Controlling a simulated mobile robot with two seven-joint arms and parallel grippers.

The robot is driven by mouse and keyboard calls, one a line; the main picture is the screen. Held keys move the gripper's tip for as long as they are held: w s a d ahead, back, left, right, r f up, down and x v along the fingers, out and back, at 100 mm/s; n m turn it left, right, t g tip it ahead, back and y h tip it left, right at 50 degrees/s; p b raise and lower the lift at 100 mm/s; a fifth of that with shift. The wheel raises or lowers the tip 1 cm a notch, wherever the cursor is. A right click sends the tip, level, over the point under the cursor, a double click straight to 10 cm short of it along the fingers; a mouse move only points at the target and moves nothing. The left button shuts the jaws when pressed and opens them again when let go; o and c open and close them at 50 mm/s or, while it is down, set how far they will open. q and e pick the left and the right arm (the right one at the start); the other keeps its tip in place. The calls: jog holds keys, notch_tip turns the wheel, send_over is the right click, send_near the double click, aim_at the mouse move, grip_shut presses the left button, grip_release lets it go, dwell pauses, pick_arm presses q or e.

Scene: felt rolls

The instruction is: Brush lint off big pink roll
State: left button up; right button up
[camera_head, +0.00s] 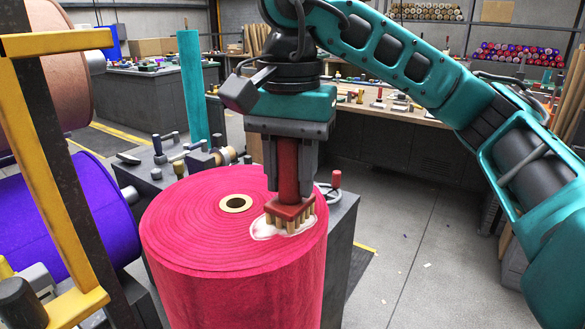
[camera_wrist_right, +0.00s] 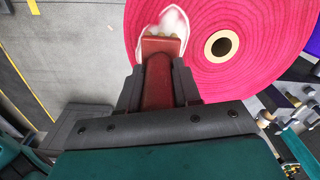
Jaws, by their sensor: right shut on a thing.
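The big pink roll (camera_head: 232,268) stands upright, its spiral top end facing up with a pale core ring (camera_head: 236,203). My right gripper (camera_head: 290,185) is shut on the red handle of a brush (camera_head: 290,210) and points down. The brush's tan bristles meet the roll's top, right of the core. A whitish lint patch (camera_head: 262,228) lies around and under the bristles. In the right wrist view the brush (camera_wrist_right: 158,75) overlaps the roll (camera_wrist_right: 262,75), with white lint (camera_wrist_right: 172,22) beyond its head. My left gripper is not in view.
A dark workbench (camera_head: 165,180) with metal fittings stands behind the roll. A purple roll (camera_head: 75,215) and a yellow frame (camera_head: 40,130) are close on the left. A teal tube (camera_head: 192,85) rises behind. Grey floor (camera_head: 430,250) at right is mostly clear.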

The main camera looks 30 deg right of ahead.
jog(key=shift+s+a+f, duration=0.1)
jog(key=shift+s+a, duration=0.15)
jog(key=shift+a, duration=0.35)
jog(key=shift+s+a, duration=0.25)
jog(key=shift+a, duration=0.3)
jog(key=shift+s+a+f, duration=0.1)
jog(key=shift+s+a, duration=0.15)
jog(key=shift+a, duration=0.35)
jog(key=shift+r, duration=0.1)
jog(key=shift+d, duration=0.1)
jog(key=shift+w+d+r+p, duration=0.1)
jog(key=shift+w+d+p, duration=0.2)
jog(key=shift+d, duration=0.2)
jog(key=shift+w+d+r+p, duration=0.1)
jog(key=shift+w+d+p, duration=0.15)
jog(key=shift+d, duration=0.45)
jog(key=shift+w+d+p, duration=0.1)
jog(key=shift+w+d, duration=0.25)
jog(key=shift+d, duration=0.35)
jog(key=shift+r, duration=0.15)
jog(key=shift+r, duration=0.65)
jog(key=shift+r, duration=2.5)
